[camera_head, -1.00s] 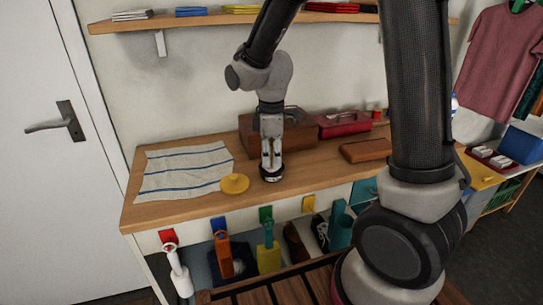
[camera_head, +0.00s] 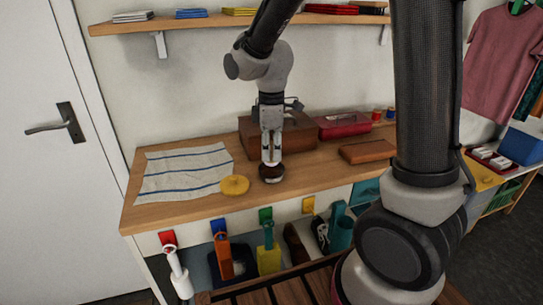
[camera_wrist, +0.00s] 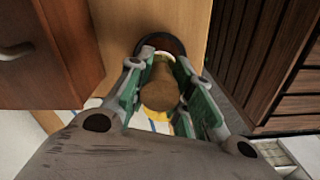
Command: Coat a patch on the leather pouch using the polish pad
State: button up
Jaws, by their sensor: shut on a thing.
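My gripper (camera_head: 271,160) points down over the wooden bench, shut on a brown rounded piece, seemingly the polish pad. The piece shows between the fingers in the wrist view (camera_wrist: 160,92). A dark-rimmed round thing (camera_wrist: 165,44) shows just past it in the wrist view. In the head view a dark round shape (camera_head: 271,174) sits right under the fingertips; I cannot tell whether pad and dark round thing touch. A flat brown leather-like piece, likely the leather pouch (camera_head: 367,151), lies on the bench to the right, apart from my gripper.
A yellow disc (camera_head: 235,185) lies left of my gripper beside a striped cloth (camera_head: 185,172). A brown box (camera_head: 300,135) stands close behind my gripper, with a red box (camera_head: 345,124) right of it. Tools hang along the bench front. Bare bench lies between gripper and pouch.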

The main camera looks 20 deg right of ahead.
aim_at(271, 143)
jog(key=shift+r, duration=2.15)
jog(key=shift+a+f, duration=0.1)
